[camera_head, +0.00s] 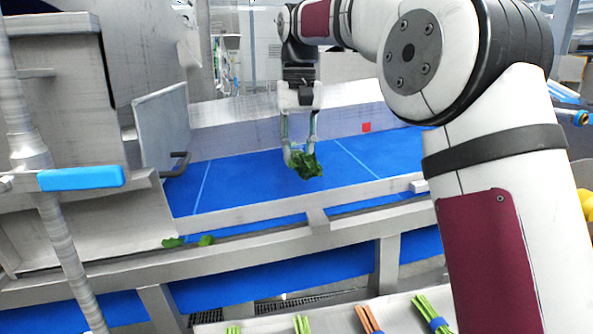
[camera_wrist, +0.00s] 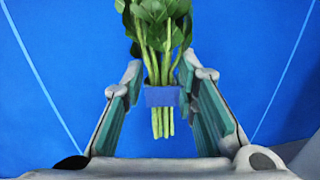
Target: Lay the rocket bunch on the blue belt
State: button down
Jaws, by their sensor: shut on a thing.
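The rocket bunch (camera_head: 306,166) is a dark green leafy bundle. In the wrist view its pale stems (camera_wrist: 162,122) point toward me, tied by a blue band, with the leaves beyond. My gripper (camera_head: 301,150) points down and is shut on the bunch, one finger on each side of the stems. The blue belt (camera_head: 235,187) runs across the middle of the head view and fills the background of the wrist view. The bunch is over the belt; I cannot tell whether it touches it.
A grey rail (camera_head: 265,210) runs along the belt's near side. Green leaf scraps (camera_head: 206,240) lie on the ledge below it. A metal panel (camera_head: 163,128) stands at the belt's left. Several stem bunches (camera_head: 303,324) lie at the bottom edge. The belt around my gripper is clear.

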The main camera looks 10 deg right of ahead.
aim_at(299, 186)
jog(key=shift+f+p, duration=0.45)
jog(key=shift+f, duration=1.95)
jog(key=c, duration=1.3)
grip_release()
notch_tip(299, 186, up, 11)
jog(key=shift+w+f+b, duration=0.15)
jog(key=shift+f+b, duration=0.05)
jog(key=shift+b, duration=0.6)
jog(key=shift+d+r, duration=0.1)
jog(key=shift+r, duration=0.55)
jog(key=shift+r, duration=0.1)
